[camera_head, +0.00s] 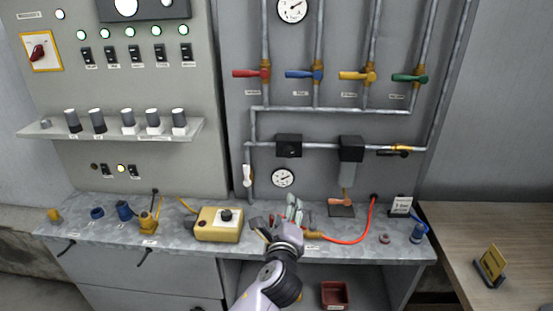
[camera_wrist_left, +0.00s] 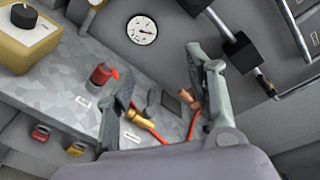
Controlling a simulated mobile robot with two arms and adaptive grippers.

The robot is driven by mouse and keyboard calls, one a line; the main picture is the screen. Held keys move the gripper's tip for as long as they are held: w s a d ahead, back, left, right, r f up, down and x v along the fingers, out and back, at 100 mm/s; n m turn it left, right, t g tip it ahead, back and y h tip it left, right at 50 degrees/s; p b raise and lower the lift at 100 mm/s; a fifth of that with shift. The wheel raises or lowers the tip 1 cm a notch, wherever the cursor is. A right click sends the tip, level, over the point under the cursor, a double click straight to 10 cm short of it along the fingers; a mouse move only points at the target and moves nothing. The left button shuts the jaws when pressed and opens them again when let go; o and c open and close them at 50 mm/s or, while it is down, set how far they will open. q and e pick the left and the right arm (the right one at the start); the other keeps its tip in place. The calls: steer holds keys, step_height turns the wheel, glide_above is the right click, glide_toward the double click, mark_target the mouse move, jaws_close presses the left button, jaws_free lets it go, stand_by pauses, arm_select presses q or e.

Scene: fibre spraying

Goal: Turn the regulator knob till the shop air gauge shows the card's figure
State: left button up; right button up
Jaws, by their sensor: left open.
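The small lower gauge (camera_head: 283,178), white with a dark needle, sits on the grey panel; it also shows in the left wrist view (camera_wrist_left: 142,30). Its figures are too small to read. A black block (camera_head: 289,145) is on the pipe above it, and a black-topped unit with a grey bowl (camera_head: 350,155) is to its right. I cannot tell which bears the regulator knob. My left gripper (camera_head: 277,216) is open above the bench, below the gauge, apart from the pipework. My right gripper is out of view.
A yellow box with a black knob (camera_head: 218,224) stands left of my gripper. A red hose (camera_head: 362,228) curves over the bench at the right. Red, blue, yellow and green valve handles (camera_head: 410,78) are above. A wooden table (camera_head: 475,225) is at the right.

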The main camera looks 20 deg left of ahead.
arm_select(q)
step_height(320, 180, up, 6)
steer(key=m+t+y, duration=0.1)
steer(key=m, duration=0.1)
steer(key=p, duration=0.2)
glide_toward(288, 153)
steer(key=x, duration=0.7)
steer(key=shift+w+a, duration=0.1)
steer(key=shift+w, duration=0.1)
steer(key=shift+x, duration=0.75)
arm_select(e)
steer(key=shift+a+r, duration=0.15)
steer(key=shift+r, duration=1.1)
arm_select(q)
steer(key=shift+c, duration=0.3)
steer(key=c, duration=1.1)
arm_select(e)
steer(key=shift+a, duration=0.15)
